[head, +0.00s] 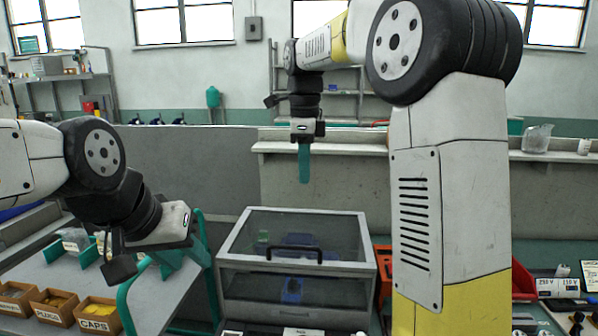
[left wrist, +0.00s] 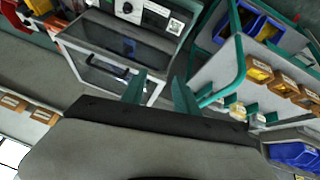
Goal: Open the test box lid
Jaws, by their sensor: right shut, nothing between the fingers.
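The grey test box (head: 292,314) stands in the middle of the head view. Its clear, grey-framed lid (head: 340,240) lies shut on it, with a black bar handle (head: 294,249) along the front edge. Blue and green shapes show through the lid. The box also shows in the left wrist view (left wrist: 98,78). My left gripper (head: 186,268) is left of the box, apart from it; in the left wrist view its two teal fingers (left wrist: 160,88) are spread with nothing between them. My right gripper (head: 304,180) points down, shut and empty, above and behind the lid.
A cart with a teal rail (head: 208,262) stands left of the box, close to my left gripper. Labelled bins of caps (head: 97,312) and plugs sit on the left. A low grey wall (head: 215,160) runs behind.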

